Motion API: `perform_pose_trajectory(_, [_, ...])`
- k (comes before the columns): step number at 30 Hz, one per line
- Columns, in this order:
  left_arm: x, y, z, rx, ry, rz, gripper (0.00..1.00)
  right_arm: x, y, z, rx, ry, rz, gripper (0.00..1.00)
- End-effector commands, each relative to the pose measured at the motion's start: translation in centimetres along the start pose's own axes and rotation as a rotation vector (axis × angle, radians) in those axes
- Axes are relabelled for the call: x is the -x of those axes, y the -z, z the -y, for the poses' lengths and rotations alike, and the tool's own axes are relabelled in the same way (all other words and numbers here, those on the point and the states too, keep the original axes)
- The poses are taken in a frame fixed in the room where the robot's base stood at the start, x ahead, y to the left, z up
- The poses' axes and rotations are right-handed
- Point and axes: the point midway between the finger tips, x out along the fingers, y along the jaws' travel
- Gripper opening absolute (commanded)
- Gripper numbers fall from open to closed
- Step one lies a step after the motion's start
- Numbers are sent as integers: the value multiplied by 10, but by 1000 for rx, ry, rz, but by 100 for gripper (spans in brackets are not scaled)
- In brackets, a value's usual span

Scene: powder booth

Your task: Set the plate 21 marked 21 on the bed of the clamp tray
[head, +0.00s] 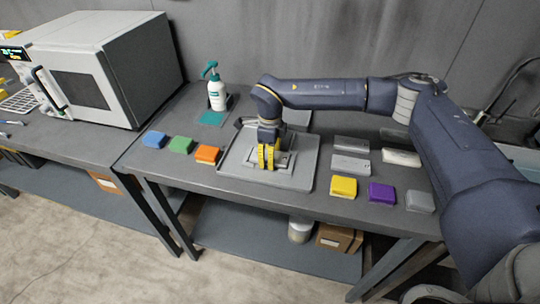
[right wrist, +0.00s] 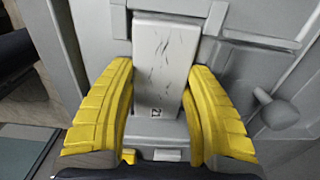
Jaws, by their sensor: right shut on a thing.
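The clamp tray (head: 235,168) is a grey, rimmed tray near the middle of the bench; its grey surface also fills much of the right wrist view (right wrist: 235,75). My right gripper (head: 267,160) is over the tray, pointing down. In the right wrist view, its yellow fingers (right wrist: 163,115) are shut on the sides of plate 21 (right wrist: 163,60), a pale grey, scratched plate marked 21 at its near end. The plate lies in line with the tray's raised bed parts. I cannot tell whether its underside touches the bed. My left gripper is not in view.
Blue, green and orange blocks (head: 207,154) lie left of the tray. Yellow, purple and grey blocks (head: 381,193) and several pale plates (head: 351,163) lie right of it. A pump bottle (head: 217,93) stands behind. A clamp knob (right wrist: 280,113) is right of the fingers.

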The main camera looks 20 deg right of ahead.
Motion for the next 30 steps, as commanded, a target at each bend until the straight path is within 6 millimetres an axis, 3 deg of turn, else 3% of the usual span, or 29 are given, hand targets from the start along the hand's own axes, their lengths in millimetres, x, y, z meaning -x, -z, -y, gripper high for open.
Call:
perform_pose_trajectory(2, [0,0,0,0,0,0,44,0,0,0,0,1,1,4])
perform_pose_trajectory(3, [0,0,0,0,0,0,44,0,0,0,0,1,1,55])
perform_pose_trajectory(9, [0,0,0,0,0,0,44,0,0,1,0,2,1,76])
perform_pose_trajectory(23, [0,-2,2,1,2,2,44,4,0,4,-3,9,3,76])
perform_pose_trajectory(30, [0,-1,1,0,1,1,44,37,-1,3,-2,9,5,76])
